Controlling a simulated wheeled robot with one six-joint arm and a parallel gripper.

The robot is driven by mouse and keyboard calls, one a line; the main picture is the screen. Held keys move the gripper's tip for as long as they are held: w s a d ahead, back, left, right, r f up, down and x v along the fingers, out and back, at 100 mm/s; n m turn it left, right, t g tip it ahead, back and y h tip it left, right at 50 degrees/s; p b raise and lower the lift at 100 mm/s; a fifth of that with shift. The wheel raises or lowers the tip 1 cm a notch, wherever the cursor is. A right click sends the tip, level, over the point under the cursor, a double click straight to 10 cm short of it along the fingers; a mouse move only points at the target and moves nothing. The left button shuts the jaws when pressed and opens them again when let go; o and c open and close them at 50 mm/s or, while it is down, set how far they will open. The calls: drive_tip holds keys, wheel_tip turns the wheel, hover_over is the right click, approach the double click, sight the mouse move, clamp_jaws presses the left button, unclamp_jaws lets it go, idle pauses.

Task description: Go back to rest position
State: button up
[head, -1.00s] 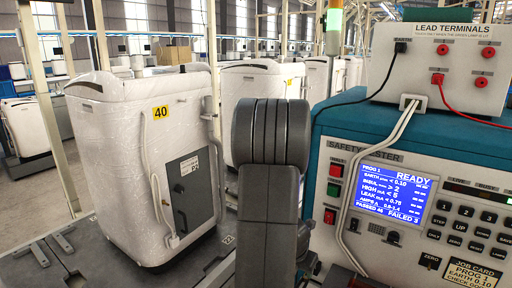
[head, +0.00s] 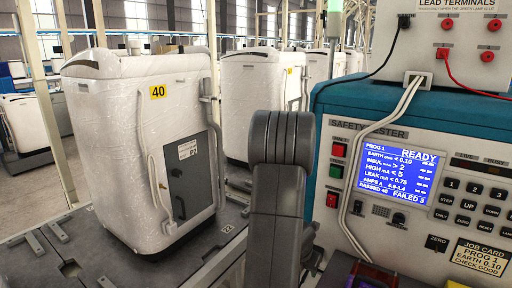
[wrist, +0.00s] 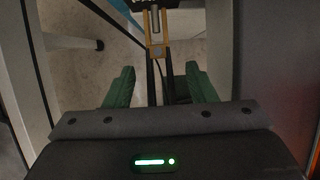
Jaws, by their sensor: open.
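My arm stands upright in the middle of the head view, between the wrapped appliance and the tester; my gripper is not visible there. In the wrist view my gripper (wrist: 158,90) shows two green fingers held apart, with nothing clearly held between them. A yellow-edged fixture with dark cables stands beyond the fingers. The safety tester (head: 400,180) is at the right, its blue screen (head: 399,172) reading READY. The white wrapped appliance (head: 120,120) with the yellow 40 tag stands upright at the left.
The lead terminals box (head: 450,45) sits on top of the tester, with black, red and white leads. A job card (head: 480,256) is on the tester's front. More wrapped appliances (head: 262,105) stand behind. The grey conveyor floor (head: 60,255) at the lower left has bare patches.

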wheel_tip(320, 180, up, 3)
drive_tip(key=p, duration=0.3)
drive_tip(key=shift+r+p, duration=0.2)
drive_tip(key=shift+p, duration=0.15)
drive_tip(key=shift+s+a+r+p, duration=0.3)
drive_tip(key=shift+s+r, duration=0.1)
drive_tip(key=shift+r, duration=0.15)
drive_tip(key=shift+s+a+r+p, duration=0.25)
drive_tip(key=shift+s+r, duration=0.15)
drive_tip(key=shift+r, duration=0.15)
drive_tip(key=shift+r, duration=0.1)
